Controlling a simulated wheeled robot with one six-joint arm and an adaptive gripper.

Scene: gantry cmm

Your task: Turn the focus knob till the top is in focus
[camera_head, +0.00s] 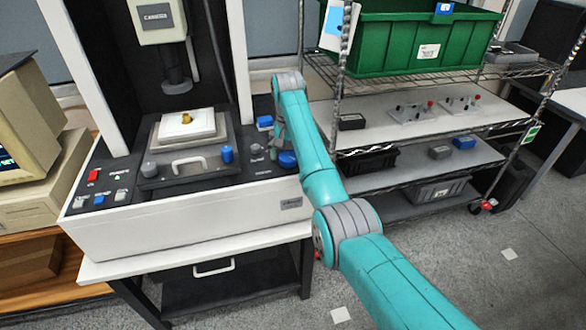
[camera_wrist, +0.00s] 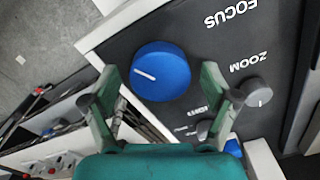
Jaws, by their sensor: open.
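The focus knob is a large blue disc with a white line (camera_wrist: 175,82), on the dark panel beside the word FOCUS. Its line points left and slightly up in the wrist view. The head view shows the blue knob (camera_head: 288,160) at the panel's right end. My gripper (camera_wrist: 161,73) is open and empty, its two fingers on either side of the knob in the wrist view, with no clear contact. In the head view the arm hides most of the gripper. A small yellow part (camera_head: 187,118) sits on the white stage plate (camera_head: 201,127) under the optical column (camera_head: 174,70).
A grey zoom knob (camera_wrist: 257,91) is close by the right finger, with a smaller grey knob (camera_wrist: 203,128) below. A monitor (camera_head: 25,125) is cut off at the left; its picture cannot be read. A wire shelf (camera_head: 400,110) with a green bin (camera_head: 400,45) stands right.

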